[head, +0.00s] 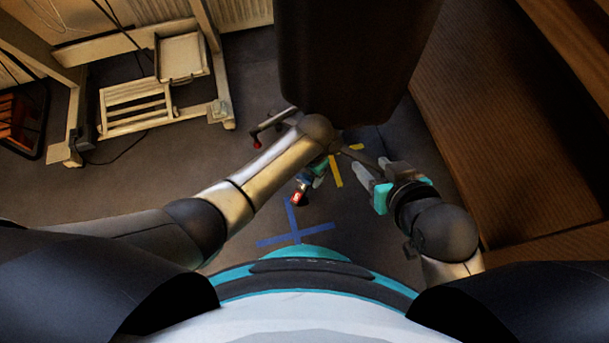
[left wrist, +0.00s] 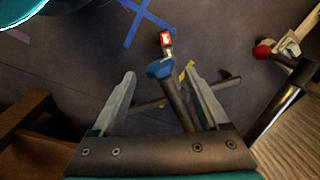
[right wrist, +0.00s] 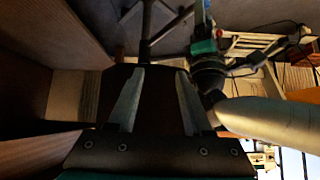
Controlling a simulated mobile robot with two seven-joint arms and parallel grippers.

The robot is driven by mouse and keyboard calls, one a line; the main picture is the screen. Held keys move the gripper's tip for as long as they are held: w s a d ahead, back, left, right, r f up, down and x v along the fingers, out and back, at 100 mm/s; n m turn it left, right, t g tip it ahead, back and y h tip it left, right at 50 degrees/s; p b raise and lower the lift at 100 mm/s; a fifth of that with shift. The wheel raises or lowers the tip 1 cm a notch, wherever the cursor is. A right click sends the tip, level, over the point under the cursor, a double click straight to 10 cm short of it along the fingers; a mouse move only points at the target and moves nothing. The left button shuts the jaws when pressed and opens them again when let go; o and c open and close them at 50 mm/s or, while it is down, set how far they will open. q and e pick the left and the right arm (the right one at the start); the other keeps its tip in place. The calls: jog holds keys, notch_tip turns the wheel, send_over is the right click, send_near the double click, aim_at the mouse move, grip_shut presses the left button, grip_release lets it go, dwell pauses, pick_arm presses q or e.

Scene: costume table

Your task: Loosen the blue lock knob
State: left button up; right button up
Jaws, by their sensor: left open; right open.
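The blue lock knob (left wrist: 160,68) shows in the left wrist view on the end of a dark post (left wrist: 180,105). My left gripper (left wrist: 161,72) is open, and the knob appears between its two fingertips in that view. Whether the fingers touch it I cannot tell. In the head view my left forearm and wrist cover most of this area, and I cannot make out the knob clearly. My right gripper (head: 374,171) is open and empty, to the right of the left one. Its fingers (right wrist: 160,72) also show in the right wrist view.
A large dark brown panel (head: 355,55) stands close in front. Dark legs with red-tipped ends (head: 256,143) spread on the floor. Brown wooden furniture (head: 530,120) lies to the right. A pale wooden frame (head: 140,100) stands at the back left. Blue tape (head: 295,236) marks open floor.

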aim_at(304, 176)
pick_arm(q)
jog(key=shift+f+b, duration=0.65)
jog(key=shift+f, duration=0.3)
jog(key=shift+w+a+f+b, duration=0.1)
jog(key=shift+f+b, duration=0.35)
jog(key=shift+f, duration=0.15)
pick_arm(e)
jog(key=shift+w+a+r+t+y, duration=0.25)
jog(key=shift+a+t+y, duration=0.2)
jog(key=shift+a+t, duration=0.3)
jog(key=shift+w+a+r+t+y, duration=0.15)
jog(key=shift+w+a+t+y, duration=0.2)
jog(key=shift+a+t, duration=0.35)
jog(key=shift+w+a+r+t+y, duration=0.2)
jog(key=shift+a+t+y, duration=0.3)
jog(key=shift+a+t, duration=0.2)
jog(key=shift+a, duration=0.1)
pick_arm(q)
grip_shut()
